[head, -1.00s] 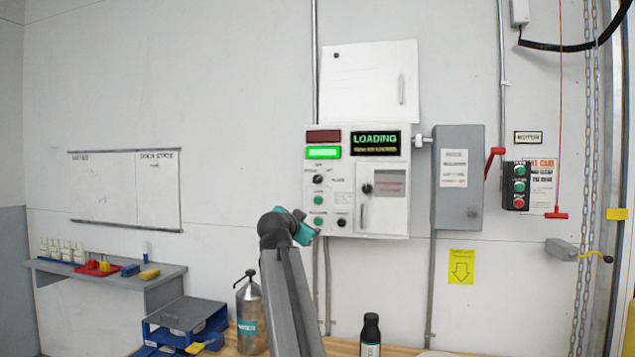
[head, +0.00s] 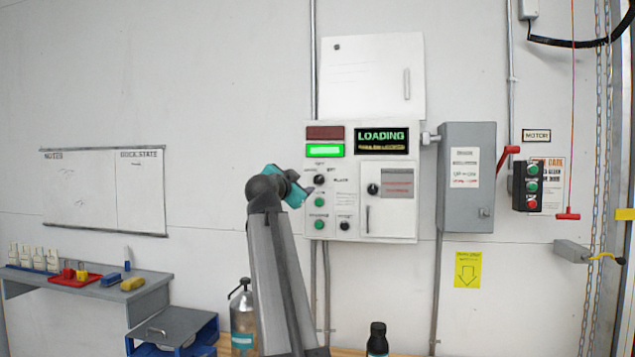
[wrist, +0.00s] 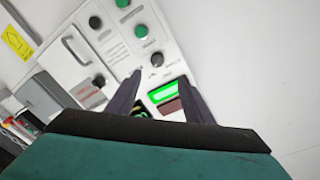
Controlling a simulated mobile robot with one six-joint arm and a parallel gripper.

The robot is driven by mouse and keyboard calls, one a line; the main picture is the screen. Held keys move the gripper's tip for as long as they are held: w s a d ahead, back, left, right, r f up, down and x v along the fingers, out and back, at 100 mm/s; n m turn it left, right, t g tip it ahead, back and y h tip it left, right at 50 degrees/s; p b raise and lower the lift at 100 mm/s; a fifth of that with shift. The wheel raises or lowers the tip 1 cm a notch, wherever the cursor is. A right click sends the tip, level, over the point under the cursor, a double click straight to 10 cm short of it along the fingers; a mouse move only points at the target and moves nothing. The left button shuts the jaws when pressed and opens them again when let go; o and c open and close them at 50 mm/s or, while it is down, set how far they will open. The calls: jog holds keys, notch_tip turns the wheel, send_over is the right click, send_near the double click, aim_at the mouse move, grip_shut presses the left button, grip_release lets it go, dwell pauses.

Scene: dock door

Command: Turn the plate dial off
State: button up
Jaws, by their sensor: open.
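A black dial (head: 320,179) with small labels around it sits at the upper left of the white control panel, under the lit green bar (head: 324,150). I cannot read its labels surely or tell its setting. In the wrist view the panel appears turned over, and this dial (wrist: 157,59) shows just beyond and between my fingertips. My gripper (head: 311,190) is open and empty, close to the panel's left part in the head view. In the wrist view its two dark fingers (wrist: 162,78) stand apart, either side of the green bar, with no visible contact on the dial.
Green buttons (head: 319,202) and another black knob (head: 344,226) lie below the dial. A small panel door (head: 390,212) carries a further knob (head: 373,189). A grey box (head: 466,215) with a red lever (head: 508,152) is to the right. A dark bottle (head: 377,338) stands below.

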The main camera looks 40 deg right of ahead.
aim_at(317, 180)
jog(key=shift+s+d, duration=0.2)
jog(key=shift+d, duration=0.05)
jog(key=shift+p+x, duration=0.95)
jog(key=shift+x, duration=6)
jog(key=shift+s+d, duration=0.1)
jog(key=shift+s, duration=0.05)
